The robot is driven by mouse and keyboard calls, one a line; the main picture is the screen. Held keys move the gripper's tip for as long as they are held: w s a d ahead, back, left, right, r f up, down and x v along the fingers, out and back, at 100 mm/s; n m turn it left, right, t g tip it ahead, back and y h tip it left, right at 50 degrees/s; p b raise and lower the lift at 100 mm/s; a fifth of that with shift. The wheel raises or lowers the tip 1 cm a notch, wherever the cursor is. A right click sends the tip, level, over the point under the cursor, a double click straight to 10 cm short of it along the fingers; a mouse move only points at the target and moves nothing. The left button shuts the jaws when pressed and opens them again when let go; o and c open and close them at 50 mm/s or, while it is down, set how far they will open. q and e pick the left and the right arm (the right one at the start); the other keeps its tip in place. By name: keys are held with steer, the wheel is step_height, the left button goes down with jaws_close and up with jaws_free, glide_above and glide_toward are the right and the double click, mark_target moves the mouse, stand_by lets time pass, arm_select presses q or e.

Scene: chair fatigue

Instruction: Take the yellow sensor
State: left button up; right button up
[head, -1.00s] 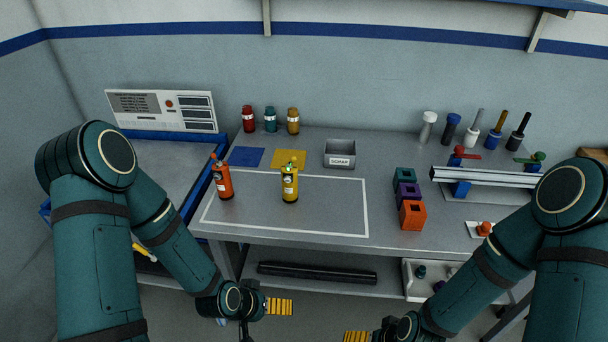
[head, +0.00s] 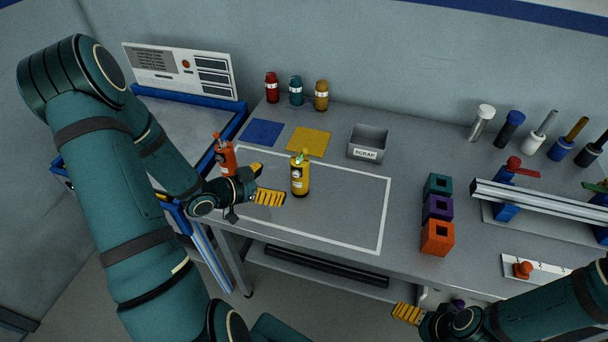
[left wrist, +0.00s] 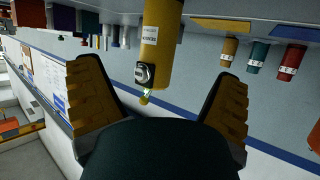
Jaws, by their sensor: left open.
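The yellow sensor (head: 300,176), a bottle-like cylinder with a label and a small top fitting, stands upright inside the white outline on the bench. My left gripper (head: 264,184) is open just to its left, its fingers pointing at it. In the left wrist view, upside down, the sensor (left wrist: 164,45) shows ahead between the two spread fingers (left wrist: 158,82), apart from both. My right gripper (head: 408,314) is low in front of the bench; only one yellow finger shows clearly.
An orange-red bottle (head: 225,160) stands close behind my left gripper. A blue mat (head: 262,132), a yellow mat (head: 309,141) and a grey scrap bin (head: 367,143) lie behind. Coloured blocks (head: 437,237) stand at right. The outlined area right of the sensor is clear.

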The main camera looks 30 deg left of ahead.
mark_target(292, 180)
arm_select(q)
steer(key=x, duration=0.4)
steer(key=shift+w+d+f+b, duration=0.15)
steer(key=shift+w+f+b, duration=0.05)
steer(key=shift+w+b, duration=0.1)
steer(key=shift+f+b+x, duration=0.1)
steer(key=shift+b+x, duration=0.2)
steer(key=shift+x, duration=1.05)
steer(key=shift+f+b+x, duration=0.15)
steer(key=shift+b+x, duration=0.1)
steer(key=shift+x, duration=1.15)
steer(key=shift+s+r, duration=0.1)
steer(key=c, duration=1.4)
